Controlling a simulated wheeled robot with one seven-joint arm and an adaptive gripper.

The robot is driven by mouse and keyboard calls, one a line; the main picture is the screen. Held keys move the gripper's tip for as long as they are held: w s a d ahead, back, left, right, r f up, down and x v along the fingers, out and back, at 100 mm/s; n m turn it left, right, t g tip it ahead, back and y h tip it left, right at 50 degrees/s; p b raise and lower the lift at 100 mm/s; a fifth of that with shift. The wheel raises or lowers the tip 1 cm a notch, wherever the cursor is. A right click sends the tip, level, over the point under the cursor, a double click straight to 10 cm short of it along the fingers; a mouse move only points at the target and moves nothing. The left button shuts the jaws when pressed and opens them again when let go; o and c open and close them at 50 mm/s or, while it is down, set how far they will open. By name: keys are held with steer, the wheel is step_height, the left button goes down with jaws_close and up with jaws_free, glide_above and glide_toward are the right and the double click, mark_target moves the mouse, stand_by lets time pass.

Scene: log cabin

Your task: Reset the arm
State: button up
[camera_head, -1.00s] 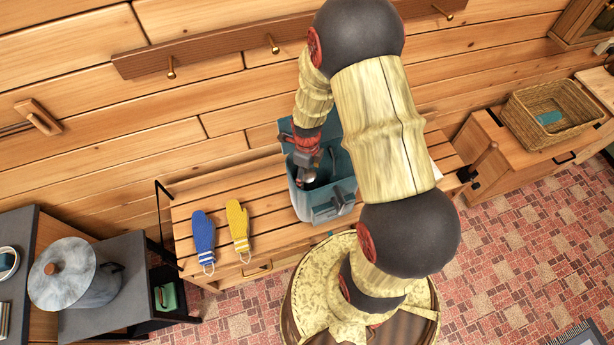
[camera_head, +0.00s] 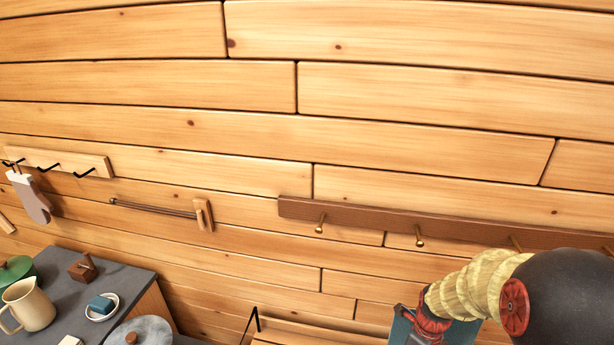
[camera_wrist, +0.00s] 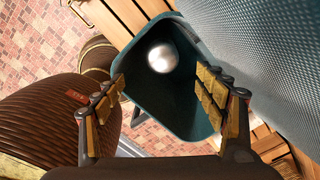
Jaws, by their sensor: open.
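My gripper (camera_wrist: 163,95) is open in the wrist view, with its two padded fingers wide apart and nothing between them. Beyond the fingertips is a teal open-topped container (camera_wrist: 190,122). A shiny silver ball-like thing (camera_wrist: 162,57) shows inside it. In the head view only part of my arm shows at the lower right, and the fingers cannot be made out there. A piece of the teal container (camera_head: 400,328) shows beside the red wrist part at the bottom edge.
A brown peg rail (camera_head: 375,222) runs along the log wall above my arm. At lower left, a dark counter (camera_head: 125,278) holds a cream jug (camera_head: 28,305), a green-lidded pot (camera_head: 14,270) and a grey lid (camera_head: 140,331). A mitt (camera_head: 30,198) hangs from a hook rack (camera_head: 62,163).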

steer(key=s+a+r+n+t, duration=0.2)
steer(key=s+a+r+n, duration=0.2)
steer(key=r+n, duration=0.5)
steer(key=s+a+r+n+t, duration=0.1)
steer(key=s+a+r+n, duration=0.3)
steer(key=r+n, duration=0.6)
steer(key=s+a+r+n+t, duration=0.2)
steer(key=s+a+r+n, duration=0.2)
steer(key=r+n, duration=0.5)
step_height(320, 180, up, 2)
steer(key=shift+n+t, duration=0.3)
steer(key=shift+s, duration=0.1)
